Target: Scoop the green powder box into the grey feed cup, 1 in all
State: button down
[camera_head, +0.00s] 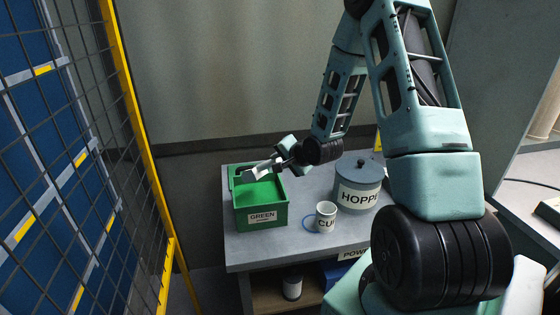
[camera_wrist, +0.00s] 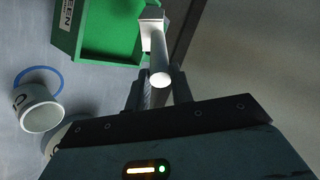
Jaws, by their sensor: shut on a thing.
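The green box (camera_head: 246,220), labelled GREEN, stands open at the back left of the table, with green powder inside. It also shows at the top of the wrist view (camera_wrist: 90,50). My gripper (camera_head: 285,158) is shut on a metal scoop (camera_head: 264,168) and holds it over the box's back part. In the wrist view the scoop (camera_wrist: 155,45) points away from the fingers (camera_wrist: 158,90). Whether the scoop holds powder cannot be seen. The pale feed cup (camera_head: 326,216), with a label partly readable as CU, stands upright right of the box. In the wrist view the cup (camera_wrist: 40,117) looks empty.
A grey lidded hopper (camera_head: 357,190) stands right of the cup. A blue ring (camera_head: 308,226) is marked on the table (camera_head: 262,252) by the cup. A yellow-posted mesh fence (camera_head: 135,110) is at the left. A jar (camera_head: 292,286) sits on the shelf below.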

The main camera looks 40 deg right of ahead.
aim_at(262, 168)
jog(key=shift+w+d, duration=0.1)
jog(key=shift+w, duration=0.1)
notch_tip(262, 168, down, 9)
jog(key=b, duration=0.7)
jog(key=shift+r, duration=0.15)
jog(key=shift+w, duration=0.1)
jog(key=shift+w+a, duration=0.15)
jog(key=shift+a, duration=0.3)
jog(key=shift+d, duration=0.15)
